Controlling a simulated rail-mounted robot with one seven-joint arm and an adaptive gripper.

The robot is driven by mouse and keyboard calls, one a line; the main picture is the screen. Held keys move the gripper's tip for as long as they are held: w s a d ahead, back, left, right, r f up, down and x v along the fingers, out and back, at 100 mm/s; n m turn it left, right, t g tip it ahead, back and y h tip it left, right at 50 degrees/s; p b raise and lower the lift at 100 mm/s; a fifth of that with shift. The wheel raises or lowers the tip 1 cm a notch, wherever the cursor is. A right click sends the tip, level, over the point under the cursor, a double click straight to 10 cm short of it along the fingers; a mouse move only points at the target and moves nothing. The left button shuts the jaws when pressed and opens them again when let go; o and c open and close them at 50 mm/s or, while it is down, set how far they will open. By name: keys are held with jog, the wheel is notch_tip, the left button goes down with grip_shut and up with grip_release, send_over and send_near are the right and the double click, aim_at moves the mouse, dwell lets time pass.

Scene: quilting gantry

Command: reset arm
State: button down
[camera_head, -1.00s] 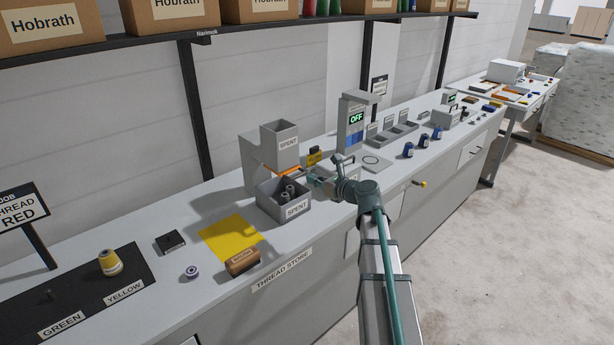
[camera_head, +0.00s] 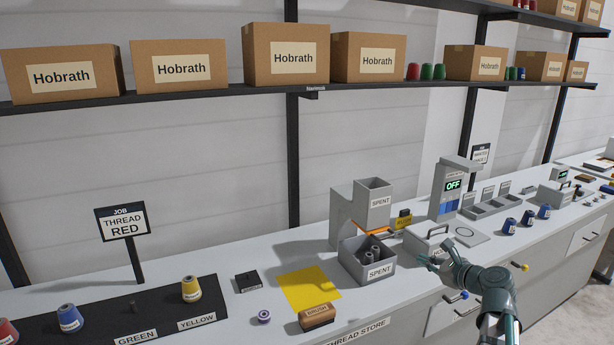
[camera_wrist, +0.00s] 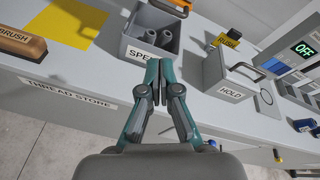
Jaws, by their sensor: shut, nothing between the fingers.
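My gripper (camera_head: 431,260) is shut and empty in the head view, just right of the grey SPENT bin. In the wrist view its two fingers (camera_wrist: 160,75) meet at the tips, with nothing between them. It hangs over the front part of the bench, apart from the bin. My arm comes up from the lower right of the head view.
The SPENT bin (camera_head: 383,269) holds several grey spools. A HOLD box with a handle (camera_wrist: 232,80) stands close right of my gripper. A brush (camera_head: 317,317) and a yellow cloth (camera_head: 310,288) lie to the left. Blue spools (camera_head: 509,226) stand to the right.

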jog(key=s+a+f+n+g+h, duration=0.1)
jog(key=s+a+f+n+g, duration=0.3)
jog(key=f, duration=0.8)
jog(key=s+a+f+n+g+h, duration=0.1)
jog(key=s+a+f+n+g, duration=0.15)
jog(key=s+f+n, duration=0.65)
jog(key=s+a+f+n+g, duration=0.2)
jog(key=f+n+g, duration=0.15)
jog(key=f, duration=1.05)
jog(key=s+a+f+n+g+h, duration=0.1)
jog(key=s+a+f+n+g, duration=0.2)
jog(key=s+f, duration=0.4)
jog(key=s+a+f+n+g+h, duration=0.1)
jog(key=s+a+f+n+g, duration=0.2)
jog(key=s+f, duration=0.4)
jog(key=s+a+f+n+g+h, duration=0.2)
jog(key=s+f, duration=0.5)
jog(key=s, duration=1.3)
jog(key=shift+s+a+n+g, duration=0.4)
jog(key=shift+a+n+g, duration=0.45)
jog(key=shift+a+g, duration=0.3)
jog(key=shift+f, duration=0.1)
